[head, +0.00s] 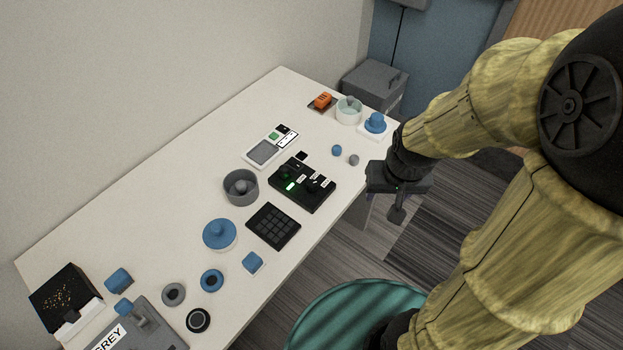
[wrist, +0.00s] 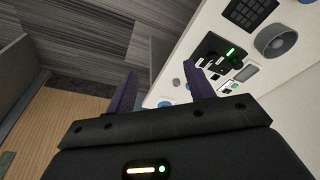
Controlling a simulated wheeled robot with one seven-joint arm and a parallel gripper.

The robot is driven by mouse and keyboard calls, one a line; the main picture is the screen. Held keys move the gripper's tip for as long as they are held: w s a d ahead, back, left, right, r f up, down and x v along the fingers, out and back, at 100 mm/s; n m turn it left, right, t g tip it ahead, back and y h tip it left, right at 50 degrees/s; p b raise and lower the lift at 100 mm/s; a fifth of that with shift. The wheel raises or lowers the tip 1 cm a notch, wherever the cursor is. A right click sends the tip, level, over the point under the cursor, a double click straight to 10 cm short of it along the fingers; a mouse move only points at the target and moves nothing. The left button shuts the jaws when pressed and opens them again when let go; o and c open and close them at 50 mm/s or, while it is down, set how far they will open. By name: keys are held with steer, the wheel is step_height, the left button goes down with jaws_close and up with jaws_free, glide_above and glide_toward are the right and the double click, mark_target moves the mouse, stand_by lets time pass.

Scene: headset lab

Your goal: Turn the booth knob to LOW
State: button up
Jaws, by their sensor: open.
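A black control box (head: 302,184) with a green lit spot, small white labels and dark raised parts lies on the table, right of its middle. The labels are too small to read, so I cannot tell which part is the booth knob or where it points.
A black keypad (head: 273,226), a grey bowl (head: 241,187) and a white device (head: 262,152) surround the box. A blue ball (head: 337,150) and a grey ball (head: 353,160) lie between it and the far end. A teal round seat (head: 340,310) stands beside the table.

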steer(key=w+a+m+g+p, duration=0.2)
steer(key=w+a+m+p, duration=0.3)
steer(key=w, duration=0.6)
steer(key=p, duration=0.3)
glide_above(312, 183)
steer(key=shift+m+g+h, duration=0.3)
steer(key=shift+g, duration=0.1)
steer(key=f, duration=0.4)
steer(key=shift+w+a, duration=0.2)
steer(key=shift+a, duration=0.2)
steer(key=shift+f, duration=0.1)
steer(key=f+p, duration=0.1)
steer(key=f, duration=0.4)
steer(key=f+p, duration=0.2)
steer(key=f, duration=0.4)
steer(key=f+p, duration=0.1)
steer(key=f, duration=0.5)
steer(key=shift+s+d+f, duration=0.15)
steer(key=shift+s+d, duration=0.05)
steer(key=shift+d, duration=0.15)
steer(key=c, duration=1)
